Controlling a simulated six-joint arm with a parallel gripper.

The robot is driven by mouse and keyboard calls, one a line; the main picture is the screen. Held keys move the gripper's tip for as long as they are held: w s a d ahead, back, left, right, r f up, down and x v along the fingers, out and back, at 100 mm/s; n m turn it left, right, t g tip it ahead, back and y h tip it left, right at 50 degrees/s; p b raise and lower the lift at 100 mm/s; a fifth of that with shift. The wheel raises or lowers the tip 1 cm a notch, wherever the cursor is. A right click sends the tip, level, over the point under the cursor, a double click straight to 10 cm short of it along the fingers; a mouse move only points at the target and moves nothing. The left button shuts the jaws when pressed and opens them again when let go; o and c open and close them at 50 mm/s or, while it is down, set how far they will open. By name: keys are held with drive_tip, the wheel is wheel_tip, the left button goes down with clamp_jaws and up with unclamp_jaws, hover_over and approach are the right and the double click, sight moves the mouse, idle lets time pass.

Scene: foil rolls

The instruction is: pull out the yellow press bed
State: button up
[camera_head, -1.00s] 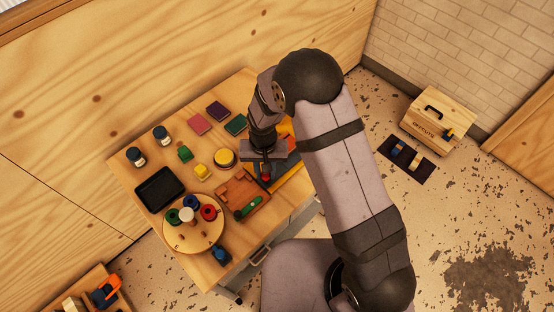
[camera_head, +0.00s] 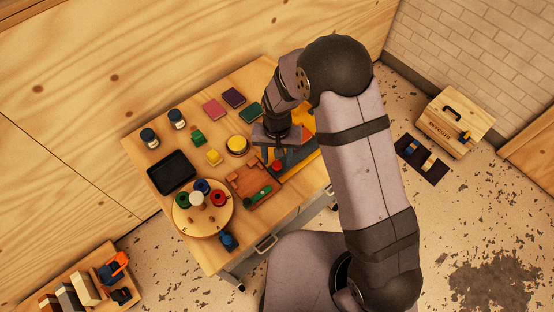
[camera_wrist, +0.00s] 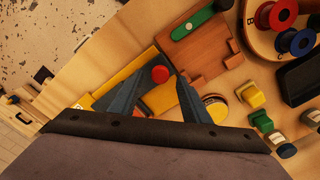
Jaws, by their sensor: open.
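The yellow press bed (camera_head: 305,145) lies at the right side of the table, partly hidden by my arm. In the wrist view its yellow surface (camera_wrist: 125,72) shows beside a dark grey part. A round red knob (camera_wrist: 160,74) sits on the press; it also shows in the head view (camera_head: 277,166). My gripper (camera_wrist: 159,77) is open, its two fingers apart on either side of the knob in the picture. I cannot tell whether they touch it or are above it. In the head view my gripper (camera_head: 279,153) points down over the press.
A brown wooden fixture (camera_head: 250,180) with a green-handled tool (camera_head: 258,196) lies close beside the press. A round board (camera_head: 203,226) with coloured rolls, a black tray (camera_head: 172,172), a round yellow-topped tin (camera_head: 237,144) and coloured blocks occupy the left and back of the table.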

drive_tip(key=shift+r+b, duration=0.45)
drive_tip(key=shift+r, duration=2.25)
drive_tip(key=shift+s+d+n, duration=0.1)
drive_tip(key=shift+s+n, duration=0.05)
drive_tip(key=shift+n, duration=0.65)
drive_tip(key=s+d+n+g+h, duration=0.1)
drive_tip(key=s+d+n, duration=0.1)
drive_tip(key=s+d, duration=0.3)
drive_tip(key=s+d+n+g, duration=0.1)
drive_tip(key=s+d+g, duration=0.15)
drive_tip(key=s, duration=0.45)
drive_tip(key=s+d+r+m+t+y, duration=0.1)
drive_tip(key=d+r+m+t, duration=0.2)
drive_tip(key=d+r, duration=0.5)
drive_tip(key=d+m, duration=0.1)
drive_tip(key=d, duration=0.2)
drive_tip(key=shift+s+d+r+m, duration=0.2)
drive_tip(key=shift+s+r+m, duration=0.05)
drive_tip(key=shift+m, duration=0.05)
drive_tip(key=shift+t, duration=0.25)
